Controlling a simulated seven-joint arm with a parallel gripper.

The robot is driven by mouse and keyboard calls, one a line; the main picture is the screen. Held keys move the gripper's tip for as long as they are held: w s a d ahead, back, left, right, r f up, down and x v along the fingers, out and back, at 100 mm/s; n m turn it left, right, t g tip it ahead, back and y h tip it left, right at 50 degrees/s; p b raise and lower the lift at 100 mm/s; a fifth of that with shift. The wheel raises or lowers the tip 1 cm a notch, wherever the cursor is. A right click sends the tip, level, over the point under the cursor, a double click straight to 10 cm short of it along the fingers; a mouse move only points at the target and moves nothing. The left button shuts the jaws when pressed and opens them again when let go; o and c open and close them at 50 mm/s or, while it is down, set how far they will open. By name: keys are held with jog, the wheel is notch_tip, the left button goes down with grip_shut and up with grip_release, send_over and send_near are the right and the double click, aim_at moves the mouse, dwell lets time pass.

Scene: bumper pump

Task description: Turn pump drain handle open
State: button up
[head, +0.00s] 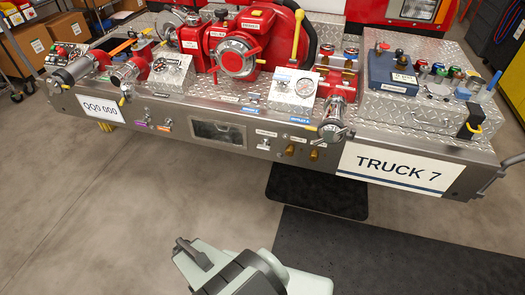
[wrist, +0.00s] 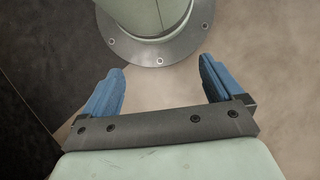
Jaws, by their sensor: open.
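The fire truck bumper (head: 210,105) with its pump fittings spans the upper part of the head view. Small controls sit on its front face: a purple-tagged one (head: 141,119), an orange-tagged one (head: 166,127), a small toggle-like control (head: 266,144) and two brass knobs (head: 290,150). The labels are too small to read, so I cannot tell which is the pump drain handle or its position. My gripper (wrist: 163,76) is open and empty in the wrist view, its blue fingers above the floor near my base. No bumper part shows there.
A red pump with a round cap (head: 237,55) stands on the bumper, with gauges and valves around it. The TRUCK 7 plate (head: 395,168) is at the right. A black mat (head: 318,192) lies below the bumper. Concrete floor (head: 90,210) is clear at the left.

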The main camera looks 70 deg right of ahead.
jog(key=s+d+m+t+y, duration=0.1)
jog(key=s+d+m+t, duration=0.1)
jog(key=d+m, duration=0.35)
jog(key=m+t+h, duration=0.3)
jog(key=m+h, duration=0.4)
jog(key=h, duration=1.5)
send_near(263, 149)
jog(key=shift+n, duration=0.25)
jog(key=d, duration=0.9)
jog(key=shift+d+f, duration=0.15)
jog(key=shift+d, duration=0.15)
